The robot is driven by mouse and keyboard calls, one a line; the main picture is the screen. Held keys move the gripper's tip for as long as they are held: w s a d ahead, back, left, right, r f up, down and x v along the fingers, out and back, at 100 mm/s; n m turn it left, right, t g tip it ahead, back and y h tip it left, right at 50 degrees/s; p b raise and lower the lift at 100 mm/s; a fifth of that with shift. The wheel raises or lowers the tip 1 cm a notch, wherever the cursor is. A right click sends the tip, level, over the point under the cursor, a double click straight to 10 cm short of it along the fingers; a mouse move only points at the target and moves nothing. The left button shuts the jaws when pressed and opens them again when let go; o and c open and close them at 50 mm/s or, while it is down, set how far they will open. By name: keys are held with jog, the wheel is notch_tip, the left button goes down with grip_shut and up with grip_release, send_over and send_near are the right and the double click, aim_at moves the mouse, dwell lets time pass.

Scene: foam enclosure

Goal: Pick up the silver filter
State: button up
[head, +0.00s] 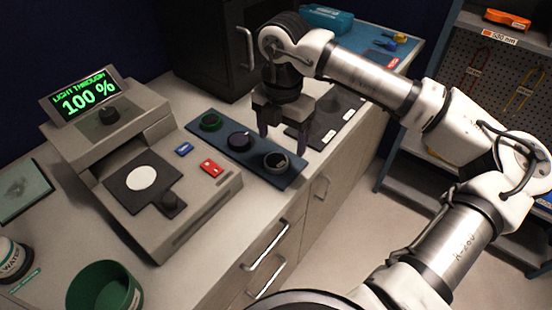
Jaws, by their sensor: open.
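A long blue-grey holder (222,152) lies on the counter with three round filters in a row. The filter at its right end (276,162) has a pale silver-grey rim and a dark middle, and looks like the silver filter. A purple filter (241,140) sits in the middle and a green one (211,122) at the left end. My gripper (283,142) points down, open and empty, just behind or above the silver filter. The exact height of its fingers over the holder is hard to judge.
A light meter (140,165) reading "LIGHT THROUGH 100 %" stands left, with blue and red pieces (211,167) on it. A green cup (104,288) is at front left. A dark cabinet (215,50) is behind my gripper. The counter's front edge runs close to the holder.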

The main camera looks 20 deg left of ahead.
aim_at(276, 161)
jog(key=shift+s+a+f+p, duration=0.15)
jog(key=shift+f+p, duration=0.25)
jog(key=shift+f, duration=0.6)
jog(key=shift+s+a+f+p, duration=0.1)
jog(key=shift+a+f+p, duration=0.2)
jog(key=shift+f, duration=0.7)
jog(key=shift+s+a+f+p, duration=0.1)
jog(key=shift+f+p, duration=0.35)
jog(key=shift+f, duration=0.55)
jog(key=shift+c, duration=0.5)
jog(key=c, duration=1)
